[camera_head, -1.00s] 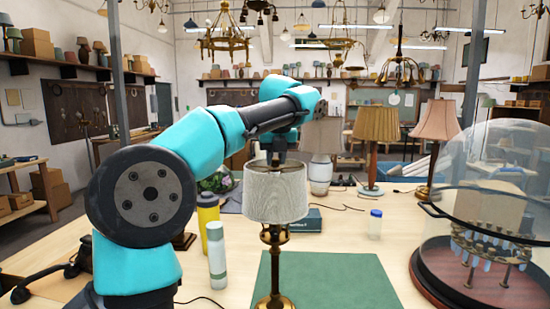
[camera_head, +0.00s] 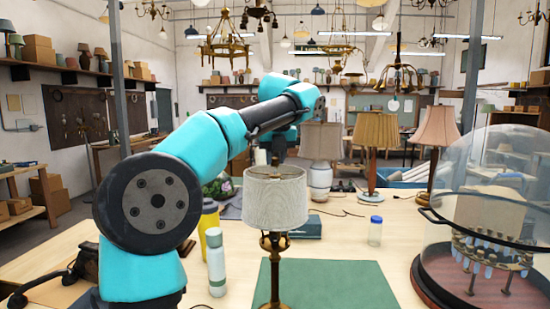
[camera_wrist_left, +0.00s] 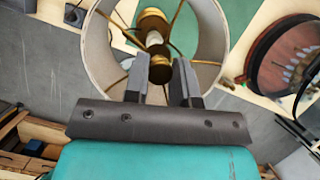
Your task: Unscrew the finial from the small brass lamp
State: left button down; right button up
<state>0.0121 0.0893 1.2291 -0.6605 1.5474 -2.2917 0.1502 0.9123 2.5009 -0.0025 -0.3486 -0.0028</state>
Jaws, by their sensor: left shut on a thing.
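The small brass lamp (camera_head: 272,268) stands upright on the green mat (camera_head: 340,285) with its pale shade (camera_head: 275,202) on. My left gripper (camera_head: 276,156) is just above the open top of the shade. In the left wrist view, I look down into the shade (camera_wrist_left: 214,45), with brass spokes meeting at its middle. The left fingers (camera_wrist_left: 160,82) are shut on the round brass finial (camera_wrist_left: 160,70) at the centre, one on each side. In the head view the finial is hidden by the shade and gripper. My right gripper is not in view.
A yellow bottle (camera_head: 211,225) and a white bottle (camera_head: 216,262) stand left of the lamp. A blue-capped jar (camera_head: 375,232) and a glass dome (camera_head: 495,190) are to the right. Other shaded lamps (camera_head: 374,145) stand behind. The mat's right side is clear.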

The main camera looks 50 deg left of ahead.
pick_arm(q)
jog(key=shift+r, duration=0.15)
jog(key=shift+r, duration=0.6)
